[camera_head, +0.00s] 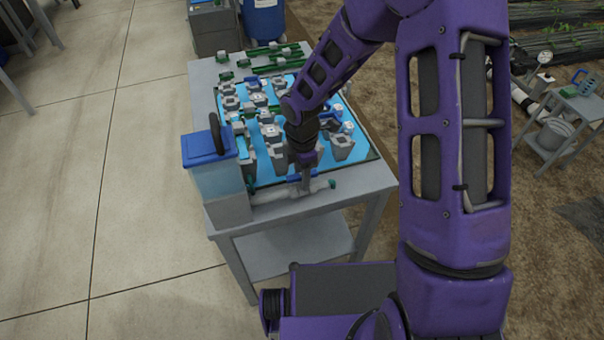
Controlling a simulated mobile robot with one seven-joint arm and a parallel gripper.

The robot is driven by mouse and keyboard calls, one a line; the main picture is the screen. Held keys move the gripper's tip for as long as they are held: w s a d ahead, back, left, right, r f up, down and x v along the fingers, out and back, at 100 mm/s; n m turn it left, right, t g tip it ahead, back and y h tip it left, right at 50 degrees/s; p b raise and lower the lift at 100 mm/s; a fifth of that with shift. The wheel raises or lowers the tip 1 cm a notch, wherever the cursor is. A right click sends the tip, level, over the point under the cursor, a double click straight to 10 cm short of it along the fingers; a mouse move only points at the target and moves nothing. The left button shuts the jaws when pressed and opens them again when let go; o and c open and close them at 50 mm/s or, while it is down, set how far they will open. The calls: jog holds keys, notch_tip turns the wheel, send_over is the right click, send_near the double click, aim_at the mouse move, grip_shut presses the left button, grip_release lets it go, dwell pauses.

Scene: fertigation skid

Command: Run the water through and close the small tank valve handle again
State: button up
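A small clear tank (219,180) with a blue lid stands at the front left corner of the skid table. A pale grey pipe (272,196) runs right from its base along the table's front edge to a dark green end. A small blue valve handle (294,175) shows on this pipe, partly hidden by my gripper. My gripper (305,187) points down at the handle and pipe. I cannot tell whether it touches the handle, or whether its fingers are open or shut. No water flow can be made out.
The grey table (325,207) carries a blue panel (272,174) crowded with grey valve and fitting bodies close behind my gripper. Green pipes (270,60) lie at the back. A blue drum (263,20) stands beyond. The floor left is clear.

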jog(key=shift+o, duration=1.4)
notch_tip(320, 180, up, 3)
jog(key=p, duration=0.3)
jog(key=shift+w+r+b, duration=0.1)
jog(key=shift+r+b, duration=0.2)
jog(key=shift+b, duration=0.1)
jog(key=shift+r, duration=3.2)
